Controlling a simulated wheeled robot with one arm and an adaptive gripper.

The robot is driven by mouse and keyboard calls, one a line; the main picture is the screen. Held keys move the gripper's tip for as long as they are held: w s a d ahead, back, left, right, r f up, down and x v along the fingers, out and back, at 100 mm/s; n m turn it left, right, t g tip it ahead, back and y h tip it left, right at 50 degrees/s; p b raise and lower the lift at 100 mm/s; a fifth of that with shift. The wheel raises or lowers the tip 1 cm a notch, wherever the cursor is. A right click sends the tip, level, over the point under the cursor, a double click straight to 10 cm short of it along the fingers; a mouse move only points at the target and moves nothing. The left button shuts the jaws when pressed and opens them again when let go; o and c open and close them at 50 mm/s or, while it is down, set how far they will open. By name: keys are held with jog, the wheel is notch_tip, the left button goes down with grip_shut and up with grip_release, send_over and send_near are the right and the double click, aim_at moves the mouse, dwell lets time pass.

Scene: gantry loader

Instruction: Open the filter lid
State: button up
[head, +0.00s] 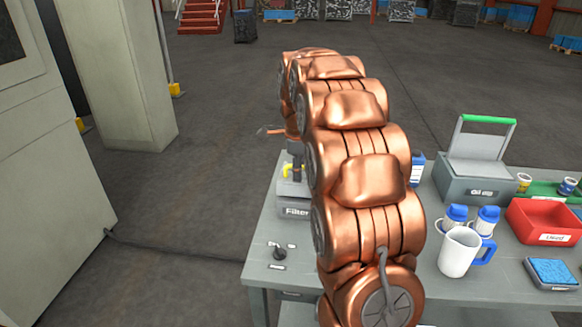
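The grey filter box (294,212), labelled "Filter", stands on the left part of the workbench, its right side hidden behind my copper arm. A yellow part (289,170) shows at its top, beside the arm. The lid itself is mostly hidden, so I cannot tell whether it is open or closed. My gripper (297,168) seems to be the dark narrow part hanging down just above the box, mostly hidden by my arm. I cannot see its fingers clearly, nor whether it touches the yellow part.
On the workbench (262,238), a black knob (280,253) stands in front of the box. To the right are a grey "Oil dip" box (470,188) with a raised lid, a red bin (543,220), a white mug (459,253), blue-capped bottles (487,220) and a blue sponge (552,272).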

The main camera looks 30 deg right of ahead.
jog(key=shift+s+f, duration=0.1)
jog(key=shift+s, duration=0.05)
jog(key=shift+s+a+r, duration=0.5)
jog(key=shift+a+r, duration=0.1)
jog(key=shift+r, duration=3.35)
jog(key=s+a+r+n+p, duration=0.1)
jog(key=s+a+n+p, duration=0.1)
jog(key=s+a+n, duration=0.4)
jog(key=shift+s+a+r+g, duration=0.25)
jog(key=shift+s+a+g, duration=0.05)
jog(key=shift+a, duration=0.45)
